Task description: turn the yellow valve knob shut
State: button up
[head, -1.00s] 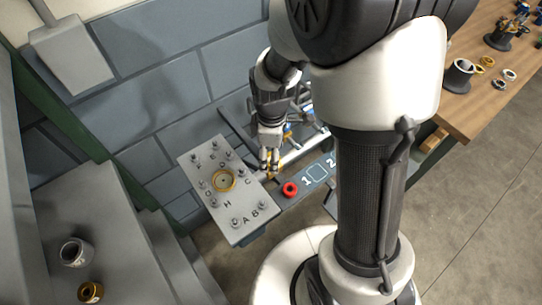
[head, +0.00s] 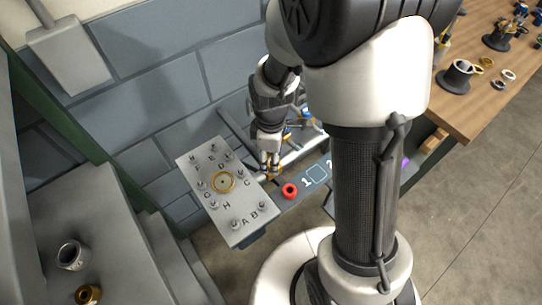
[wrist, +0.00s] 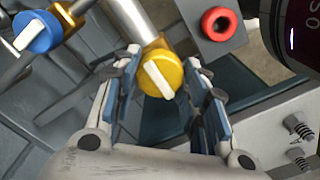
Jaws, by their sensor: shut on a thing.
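The yellow valve knob (wrist: 160,73) is round with a white bar across its face, and sits at the end of a metal pipe in the wrist view. The bar slants from upper left to lower right, roughly in line with the pipe. My gripper (wrist: 160,66) is shut on the knob, one blue-padded finger on either side of it. In the head view my gripper (head: 269,168) reaches down beside the lettered metal plate, and the knob is mostly hidden by the fingers.
A blue knob (wrist: 37,32) with a white bar sits on a neighbouring pipe. A red ring-shaped part (wrist: 218,23) is close by on a grey block. The lettered plate (head: 240,226) with several studs stands left of my gripper. A wooden table (head: 462,118) is at right.

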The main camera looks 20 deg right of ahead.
jog(key=shift+c, duration=1.2)
jog(key=shift+m, duration=0.3)
jog(key=m+p, duration=0.1)
jog(key=m, duration=0.2)
jog(key=shift+m, duration=0.3)
jog(key=m, duration=0.4)
jog(key=shift+m+p, duration=0.3)
jog(key=shift+p, duration=0.05)
jog(key=m, duration=0.4)
jog(key=shift+m+p, duration=0.3)
jog(key=shift+m, duration=2.2)
